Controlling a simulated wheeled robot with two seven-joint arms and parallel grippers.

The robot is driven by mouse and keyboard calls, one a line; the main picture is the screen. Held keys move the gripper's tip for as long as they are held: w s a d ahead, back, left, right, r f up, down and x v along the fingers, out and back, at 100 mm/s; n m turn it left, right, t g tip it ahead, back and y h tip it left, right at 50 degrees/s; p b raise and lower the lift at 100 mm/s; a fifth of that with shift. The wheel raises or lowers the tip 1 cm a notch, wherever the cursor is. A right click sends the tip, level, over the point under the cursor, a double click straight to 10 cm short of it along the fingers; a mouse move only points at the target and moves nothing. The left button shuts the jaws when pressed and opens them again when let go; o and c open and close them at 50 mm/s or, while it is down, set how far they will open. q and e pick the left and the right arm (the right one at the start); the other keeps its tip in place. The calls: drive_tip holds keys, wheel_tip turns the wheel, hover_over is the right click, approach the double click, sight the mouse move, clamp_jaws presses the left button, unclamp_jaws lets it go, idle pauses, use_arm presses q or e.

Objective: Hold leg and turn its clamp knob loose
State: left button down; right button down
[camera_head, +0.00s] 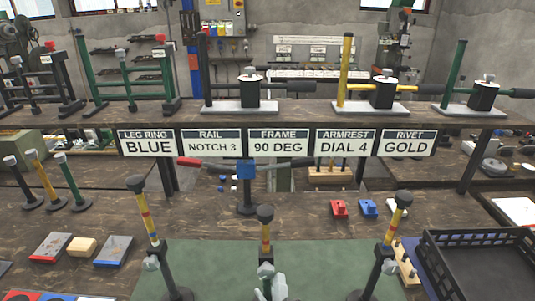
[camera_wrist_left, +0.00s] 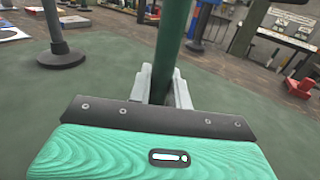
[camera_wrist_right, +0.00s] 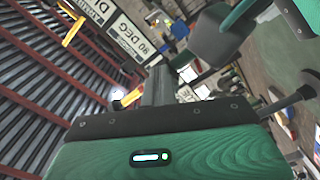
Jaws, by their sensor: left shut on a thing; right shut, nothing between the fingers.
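The middle leg (camera_head: 265,231) stands on the green mat, dark below, with yellow-and-red bands and a black cap. Its grey clamp knob (camera_head: 266,270) is low on the post, beside light grey fingers at the bottom edge; which gripper they belong to is unclear. In the left wrist view my left gripper (camera_wrist_left: 160,85) is shut around an upright dark green post (camera_wrist_left: 174,45). In the right wrist view my right gripper (camera_wrist_right: 160,85) is shut and empty, close to a blurred dark block (camera_wrist_right: 214,40). Similar legs stand to the left (camera_head: 149,215) and right (camera_head: 394,222).
A black tray (camera_head: 480,235) stands at the right. Red and blue blocks (camera_head: 339,209) lie behind the mat.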

drive_tip(key=shift+d, duration=0.1)
drive_tip(key=s, duration=0.6)
drive_tip(key=shift+d+f, duration=0.15)
drive_tip(key=shift+d, duration=0.15)
idle(0.3)
drive_tip(key=w, duration=0.6)
drive_tip(key=shift+a+f, duration=0.15)
drive_tip(key=shift+a, duration=0.1)
idle(0.4)
